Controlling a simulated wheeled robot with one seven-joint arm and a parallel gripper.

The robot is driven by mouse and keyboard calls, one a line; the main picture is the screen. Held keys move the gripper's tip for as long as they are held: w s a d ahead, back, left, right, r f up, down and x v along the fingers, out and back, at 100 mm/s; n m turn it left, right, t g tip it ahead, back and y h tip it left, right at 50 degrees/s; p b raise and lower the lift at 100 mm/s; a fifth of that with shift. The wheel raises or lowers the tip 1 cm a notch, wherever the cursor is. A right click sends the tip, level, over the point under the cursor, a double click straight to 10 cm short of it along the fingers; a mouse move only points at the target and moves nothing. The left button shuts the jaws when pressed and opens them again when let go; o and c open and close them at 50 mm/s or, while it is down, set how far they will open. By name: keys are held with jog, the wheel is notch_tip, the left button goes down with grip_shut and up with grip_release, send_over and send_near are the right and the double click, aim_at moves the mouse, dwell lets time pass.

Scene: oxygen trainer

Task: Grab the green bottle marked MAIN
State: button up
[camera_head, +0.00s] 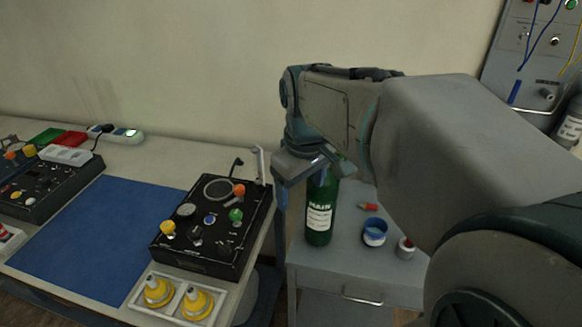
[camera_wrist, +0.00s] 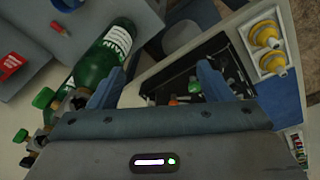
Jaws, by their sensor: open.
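The green bottle with a white label reading MAIN (camera_head: 320,218) stands upright on a small grey cabinet, right of the workbench. Its upper part is partly hidden behind my gripper (camera_head: 305,178) in the head view. In the wrist view the bottle (camera_wrist: 100,62) lies to the left, with a brass valve and green knob (camera_wrist: 45,98) at its top. My gripper (camera_wrist: 160,76) is open and empty there. The left finger overlaps the bottle's edge, and the bottle is mostly outside the gap between the fingers. I cannot tell whether they touch.
A black control panel (camera_head: 205,250) and a tray with yellow fittings (camera_head: 180,298) are on the bench, left of the cabinet (camera_head: 345,275). A blue-and-white cup (camera_head: 374,232), a small white-and-red item (camera_head: 406,248) and a small red item (camera_head: 368,206) lie right of the bottle. A wall stands behind.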

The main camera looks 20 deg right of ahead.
jog(key=w+d+r+n+p, duration=0.1)
jog(key=w+d+r+n, duration=0.1)
jog(key=w+d+r, duration=0.1)
jog(key=w+d+r+n+g+p, duration=0.1)
jog(key=w+d+r+n, duration=0.1)
jog(key=r, duration=0.4)
jog(key=w+d+r+n+p, duration=0.2)
jog(key=w+d+r+n, duration=0.1)
jog(key=w+d+r, duration=0.1)
jog(key=shift+w+d+r+g, duration=0.15)
jog(key=shift+w+d+g, duration=0.25)
jog(key=shift+w+d, duration=0.05)
notch_tip(320, 180, down, 8)
jog(key=shift+f, duration=0.1)
jog(key=shift+w+f+p, duration=0.2)
jog(key=shift+f+p, duration=0.35)
jog(key=shift+f, duration=2.1)
grip_shut()
jog(key=shift+w+r, duration=0.15)
